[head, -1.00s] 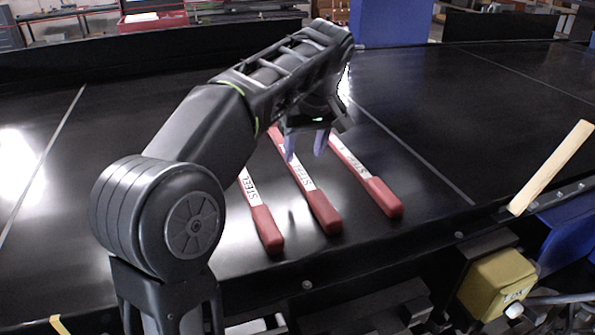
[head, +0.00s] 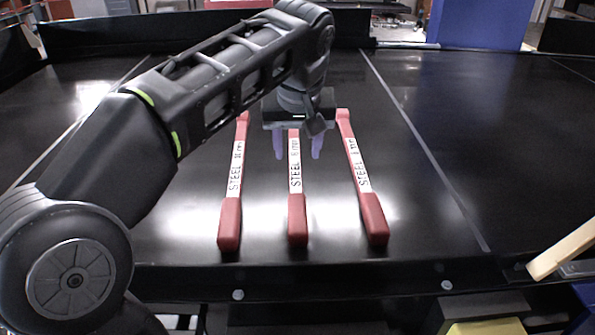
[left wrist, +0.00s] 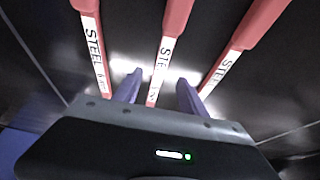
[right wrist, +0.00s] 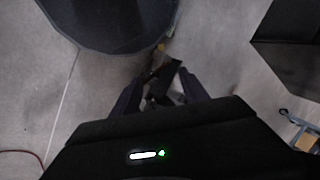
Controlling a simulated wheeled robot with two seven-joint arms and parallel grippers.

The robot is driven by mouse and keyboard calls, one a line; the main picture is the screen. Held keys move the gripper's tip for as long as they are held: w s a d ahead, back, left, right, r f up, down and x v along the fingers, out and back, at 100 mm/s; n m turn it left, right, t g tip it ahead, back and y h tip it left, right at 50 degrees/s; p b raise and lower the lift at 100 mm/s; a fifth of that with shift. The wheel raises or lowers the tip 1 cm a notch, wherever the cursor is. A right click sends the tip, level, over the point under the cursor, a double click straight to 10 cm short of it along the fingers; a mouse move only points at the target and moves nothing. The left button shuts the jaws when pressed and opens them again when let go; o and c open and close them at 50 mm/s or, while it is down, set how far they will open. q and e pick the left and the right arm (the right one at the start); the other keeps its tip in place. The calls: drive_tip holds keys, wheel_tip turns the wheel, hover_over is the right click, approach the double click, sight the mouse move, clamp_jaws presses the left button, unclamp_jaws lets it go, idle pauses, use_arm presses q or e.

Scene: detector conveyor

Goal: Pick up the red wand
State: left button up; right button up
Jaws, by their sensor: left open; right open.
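Three red wands with white STEEL labels lie side by side on the black conveyor: a left one (head: 230,221), a middle one (head: 297,219) and a right one (head: 374,217). My left gripper (head: 298,155) is open and empty above the middle wand, with its purple fingers to either side of that wand's label end. In the left wrist view the middle wand (left wrist: 176,18) runs between the open fingers (left wrist: 160,85), and the other two wands pass outside them. My right gripper (right wrist: 160,90) is open over grey floor, away from the wands.
The black conveyor (head: 470,130) is clear to the right of the wands. A pale wooden strip (head: 562,250) stands at its right front edge, near a yellow box (head: 487,327). A blue panel (head: 480,24) stands behind the belt.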

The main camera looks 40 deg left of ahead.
sight(296, 173)
use_arm(q)
drive_tip(key=shift+s+a, duration=0.1)
drive_tip(key=shift+x, duration=1.3)
drive_tip(key=p+x, duration=0.2)
drive_tip(key=x, duration=0.2)
drive_tip(key=shift+a+f, duration=0.1)
drive_tip(key=shift+f, duration=0.5)
